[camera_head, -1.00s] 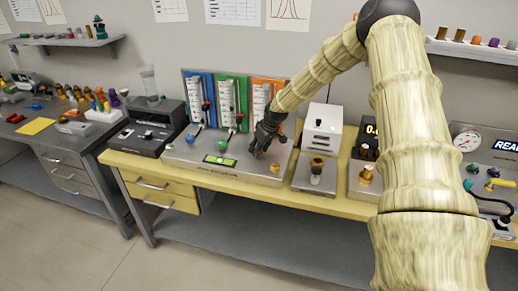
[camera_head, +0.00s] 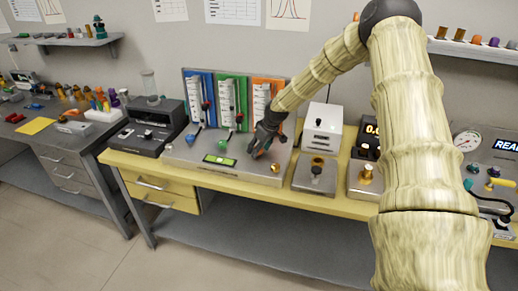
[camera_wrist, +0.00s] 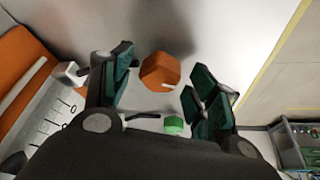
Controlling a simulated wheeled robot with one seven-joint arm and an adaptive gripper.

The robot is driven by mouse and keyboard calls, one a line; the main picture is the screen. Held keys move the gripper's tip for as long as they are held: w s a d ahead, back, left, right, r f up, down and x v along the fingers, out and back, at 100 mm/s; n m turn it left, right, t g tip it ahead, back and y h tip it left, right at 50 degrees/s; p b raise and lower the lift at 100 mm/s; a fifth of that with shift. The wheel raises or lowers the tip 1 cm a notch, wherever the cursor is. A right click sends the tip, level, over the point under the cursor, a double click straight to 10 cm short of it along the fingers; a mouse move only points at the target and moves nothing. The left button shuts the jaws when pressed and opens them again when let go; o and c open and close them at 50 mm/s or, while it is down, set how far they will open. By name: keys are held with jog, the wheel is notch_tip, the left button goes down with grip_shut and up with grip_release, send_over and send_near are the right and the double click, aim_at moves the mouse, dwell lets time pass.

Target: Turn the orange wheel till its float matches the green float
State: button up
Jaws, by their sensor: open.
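The orange wheel (camera_wrist: 160,72) shows between the spread fingers of my gripper (camera_wrist: 161,80) in the wrist view. A gap shows on both sides of it, so my gripper is open around it. In the head view my gripper (camera_head: 262,143) is at the right part of the grey panel (camera_head: 190,158) and mostly hides the wheel. The green wheel (camera_wrist: 174,125) is nearby in the wrist view; it also shows in the head view (camera_head: 223,146). Behind stand the green scale (camera_head: 229,95) and the orange scale (camera_head: 262,95), partly hidden by my arm. The floats are too small to read.
A blue scale (camera_head: 198,90) and blue wheel (camera_head: 191,139) are to the left. A lit green display (camera_head: 219,160) and brass knob (camera_head: 276,168) are at the panel's front. A white box device (camera_head: 322,130) stands close on the right.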

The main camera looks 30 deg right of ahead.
jog(key=v, duration=1.2)
jog(key=shift+f, duration=0.15)
dwell(0.5)
